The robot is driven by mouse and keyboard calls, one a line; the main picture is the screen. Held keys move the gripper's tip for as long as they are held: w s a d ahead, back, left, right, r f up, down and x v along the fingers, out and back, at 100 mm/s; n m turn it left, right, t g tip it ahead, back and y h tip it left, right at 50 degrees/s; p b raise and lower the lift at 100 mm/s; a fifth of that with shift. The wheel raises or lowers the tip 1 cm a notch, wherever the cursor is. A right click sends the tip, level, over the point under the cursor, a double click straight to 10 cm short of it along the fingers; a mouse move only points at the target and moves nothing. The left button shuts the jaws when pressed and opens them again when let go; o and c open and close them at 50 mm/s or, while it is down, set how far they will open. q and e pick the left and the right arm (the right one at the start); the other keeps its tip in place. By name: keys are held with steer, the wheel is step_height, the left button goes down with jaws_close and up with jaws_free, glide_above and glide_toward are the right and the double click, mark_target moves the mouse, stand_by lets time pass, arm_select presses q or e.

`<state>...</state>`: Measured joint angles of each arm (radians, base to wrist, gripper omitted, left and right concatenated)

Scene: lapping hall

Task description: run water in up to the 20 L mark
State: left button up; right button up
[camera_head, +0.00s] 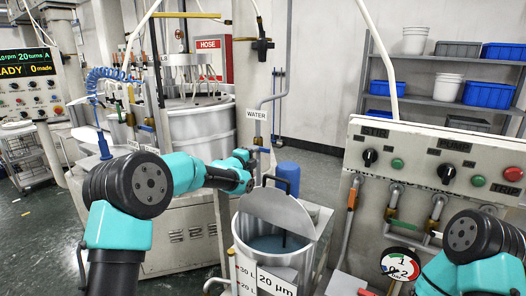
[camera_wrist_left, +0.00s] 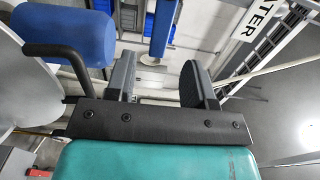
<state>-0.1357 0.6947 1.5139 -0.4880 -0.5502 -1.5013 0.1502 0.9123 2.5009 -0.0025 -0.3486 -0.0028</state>
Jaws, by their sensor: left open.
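The tank (camera_head: 242,262) stands at the bottom centre with 30 L and 20 L marks on its outer wall. Its grey half lid (camera_head: 276,208) is tilted up, and bluish liquid (camera_head: 268,243) shows inside; its level against the marks cannot be told. The WATER sign (camera_head: 257,114) hangs on the pipe above a blue lever (camera_head: 264,150). In the left wrist view the WATER sign (camera_wrist_left: 258,18) is at top right. A blue bar (camera_wrist_left: 163,28), seemingly the lever, is ahead of the fingers. My left gripper (camera_wrist_left: 158,82) is open and empty, near the lever. My right gripper is out of view.
A control panel (camera_head: 440,160) with knobs, buttons and pipes is at right. A 20 µm plate (camera_head: 277,284) fronts the tank. A shelf with blue bins (camera_head: 488,94) is behind.

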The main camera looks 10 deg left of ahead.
mark_target(262, 150)
arm_select(q)
steer(key=shift+x, duration=3.6)
steer(key=shift+c, duration=0.5)
jaws_close()
